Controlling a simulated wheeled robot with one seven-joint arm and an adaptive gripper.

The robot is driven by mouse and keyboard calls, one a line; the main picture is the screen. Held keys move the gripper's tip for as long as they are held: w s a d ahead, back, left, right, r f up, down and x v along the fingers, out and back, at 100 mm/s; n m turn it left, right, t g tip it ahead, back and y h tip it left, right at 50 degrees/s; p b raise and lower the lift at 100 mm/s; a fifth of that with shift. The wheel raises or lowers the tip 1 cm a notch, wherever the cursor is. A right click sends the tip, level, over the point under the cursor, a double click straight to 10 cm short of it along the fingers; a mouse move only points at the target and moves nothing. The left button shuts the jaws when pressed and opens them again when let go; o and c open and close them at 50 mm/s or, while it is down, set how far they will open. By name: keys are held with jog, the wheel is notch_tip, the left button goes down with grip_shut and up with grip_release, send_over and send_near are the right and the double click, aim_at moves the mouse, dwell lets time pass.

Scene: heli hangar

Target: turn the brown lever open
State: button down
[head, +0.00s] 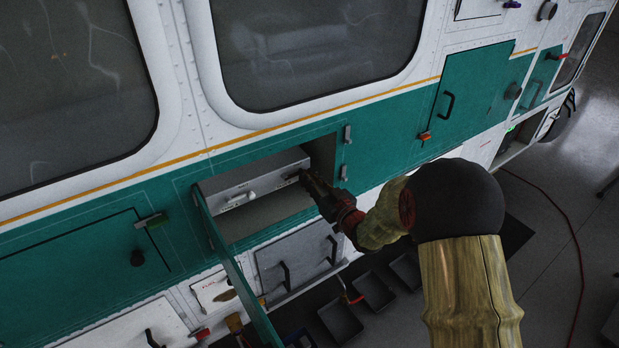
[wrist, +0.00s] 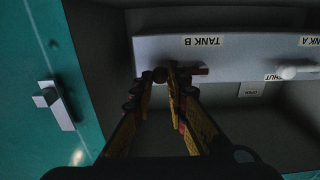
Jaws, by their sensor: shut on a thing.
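The brown lever (wrist: 199,71) is on a grey panel (wrist: 230,52) inside an open compartment, under the upside-down label TANK B (wrist: 204,41) in the wrist view. Its visible end lies roughly sideways, parallel to the panel. My gripper (wrist: 167,77) has its fingers closed on the lever, and they hide part of it. In the head view my gripper (head: 305,176) reaches into the right side of the compartment, and the lever is mostly hidden there by the fingers.
A white lever (wrist: 294,72) sits beside it at TANK A, with SHUT and OPEN labels nearby. The compartment's green door (head: 238,275) hangs open on the left. A grey latch (wrist: 54,103) stands out from the green wall. Black bins (head: 373,290) lie below.

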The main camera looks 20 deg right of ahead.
jog(key=shift+b, duration=0.45)
jog(key=n+b, duration=0.2)
jog(key=b, duration=0.1)
jog(key=r+n+b, duration=0.1)
jog(key=b, duration=0.2)
jog(key=shift+a+r+n, duration=0.2)
jog(key=shift+n, duration=0.2)
jog(key=s+a+r+n+b, duration=0.2)
jog(key=a+r+n+b, duration=0.2)
jog(key=n+b, duration=1)
jog(key=a+b, duration=0.1)
jog(key=b, duration=0.7)
jog(key=shift+a, duration=0.35)
jog(key=shift+r, duration=0.1)
jog(key=c, duration=2)
grip_release()
jog(key=shift+a, duration=0.1)
jog(key=shift+c, duration=0.2)
